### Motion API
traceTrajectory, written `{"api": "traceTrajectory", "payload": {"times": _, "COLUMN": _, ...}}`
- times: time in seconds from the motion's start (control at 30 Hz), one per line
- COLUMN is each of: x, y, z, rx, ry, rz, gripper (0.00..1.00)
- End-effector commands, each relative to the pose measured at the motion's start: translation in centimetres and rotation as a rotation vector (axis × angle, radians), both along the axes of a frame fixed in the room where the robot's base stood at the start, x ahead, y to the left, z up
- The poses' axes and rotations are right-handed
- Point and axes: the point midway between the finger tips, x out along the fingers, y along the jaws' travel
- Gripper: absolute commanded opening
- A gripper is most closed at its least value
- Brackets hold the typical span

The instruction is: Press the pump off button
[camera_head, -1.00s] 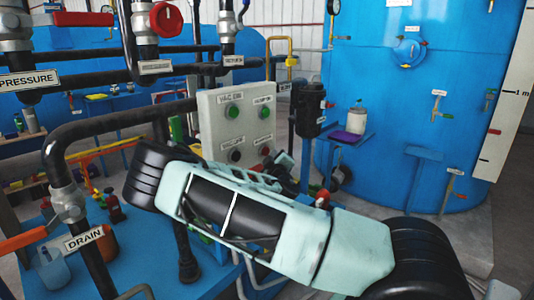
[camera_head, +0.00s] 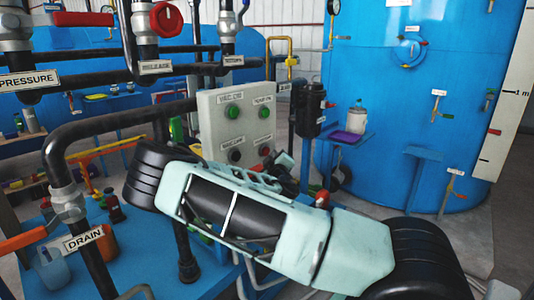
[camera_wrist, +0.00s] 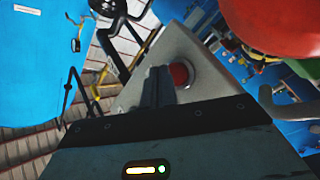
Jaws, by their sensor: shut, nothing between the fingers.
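A grey control box (camera_head: 212,135) stands mid-picture in the head view. It has two green buttons on top, a dark one at lower left and a red button (camera_head: 265,150) at lower right. The small labels are hard to read. The red button also shows in the wrist view (camera_wrist: 181,75), on the box's pale face. My gripper (camera_wrist: 158,80) is shut and empty, its dark fingertips just left of the red button in that view. I cannot tell whether they touch the box. In the head view my arm hides most of the gripper, just right of the box's lower corner.
Black pipes (camera_head: 110,118) with valves and a DRAIN label run left of the box. A black canister (camera_head: 309,110) stands close on its right. A large blue tank (camera_head: 390,120) fills the right side. A red rounded thing (camera_wrist: 275,25) is close in the wrist view.

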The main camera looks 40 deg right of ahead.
Motion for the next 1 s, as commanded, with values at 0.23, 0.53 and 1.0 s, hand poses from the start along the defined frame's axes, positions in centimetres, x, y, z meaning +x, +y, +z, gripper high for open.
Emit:
{"api": "traceTrajectory", "payload": {"times": 0.23, "x": 0.0, "y": 0.0, "z": 0.0, "rx": 0.0, "ry": 0.0, "rz": 0.0, "gripper": 0.0}}
{"api": "traceTrajectory", "payload": {"times": 0.53, "x": 0.34, "y": 0.04, "z": -0.03, "rx": 0.0, "ry": 0.0, "rz": 0.001, "gripper": 0.0}}
{"api": "traceTrajectory", "payload": {"times": 1.0, "x": 0.86, "y": 0.07, "z": 0.01, "rx": 0.0, "ry": 0.0, "rz": 0.0, "gripper": 0.0}}
